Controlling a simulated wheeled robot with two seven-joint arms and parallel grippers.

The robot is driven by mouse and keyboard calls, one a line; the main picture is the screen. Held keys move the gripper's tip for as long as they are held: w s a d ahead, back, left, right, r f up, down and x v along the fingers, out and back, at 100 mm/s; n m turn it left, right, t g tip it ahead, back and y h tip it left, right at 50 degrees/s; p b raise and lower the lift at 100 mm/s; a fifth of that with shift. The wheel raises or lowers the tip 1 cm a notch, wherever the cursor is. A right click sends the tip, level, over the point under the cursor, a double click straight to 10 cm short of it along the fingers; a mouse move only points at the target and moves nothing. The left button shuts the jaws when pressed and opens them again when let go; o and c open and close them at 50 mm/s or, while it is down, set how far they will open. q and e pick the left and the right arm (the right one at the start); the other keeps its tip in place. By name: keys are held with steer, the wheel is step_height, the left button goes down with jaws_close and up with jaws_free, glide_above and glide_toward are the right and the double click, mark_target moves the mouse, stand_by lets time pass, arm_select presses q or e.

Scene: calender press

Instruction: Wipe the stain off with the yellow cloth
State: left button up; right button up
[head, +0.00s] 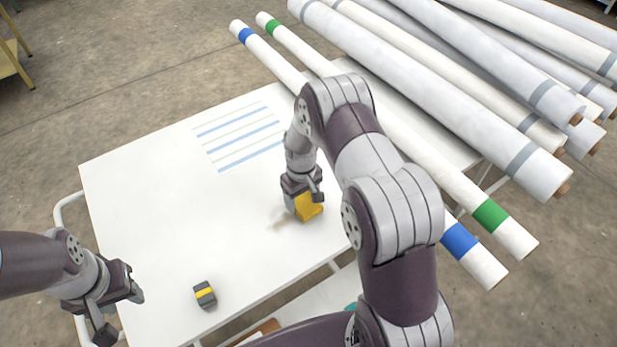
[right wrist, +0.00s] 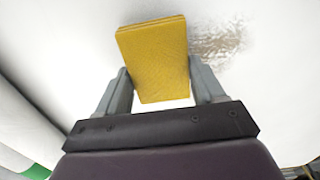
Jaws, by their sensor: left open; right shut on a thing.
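The yellow cloth (head: 309,208) is a folded pad held in my right gripper (head: 302,194) at the right part of the white table. In the right wrist view the cloth (right wrist: 155,58) sits between the two fingers of my right gripper (right wrist: 160,85), which is shut on it. The brownish stain (head: 282,217) is a faint smear on the table just left of the cloth. In the right wrist view the stain (right wrist: 215,38) lies just right of the cloth. Whether the cloth touches the table is hard to tell. My left gripper (head: 120,312) is open and empty at the table's left front edge.
A dark grey block with a yellow band (head: 205,295) lies near the table's front edge. Blue and pale stripes (head: 238,137) mark a sheet at the back. Long white rolls (head: 450,85) fill the right side. The table's left middle (head: 150,200) is clear.

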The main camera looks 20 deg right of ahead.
steer(key=r+p, duration=0.1)
steer(key=r, duration=0.1)
steer(key=shift+s+a+r+p, duration=0.15)
steer(key=shift+a+r+p, duration=0.2)
steer(key=shift+p, duration=0.05)
steer(key=shift+d+r+p, duration=0.2)
steer(key=shift+r+p, duration=0.7)
steer(key=shift+r, duration=0.15)
steer(key=shift+a+r+p, duration=0.1)
steer(key=shift+r+p, duration=0.5)
steer(key=shift+r, duration=0.3)
steer(key=shift+f, duration=0.1)
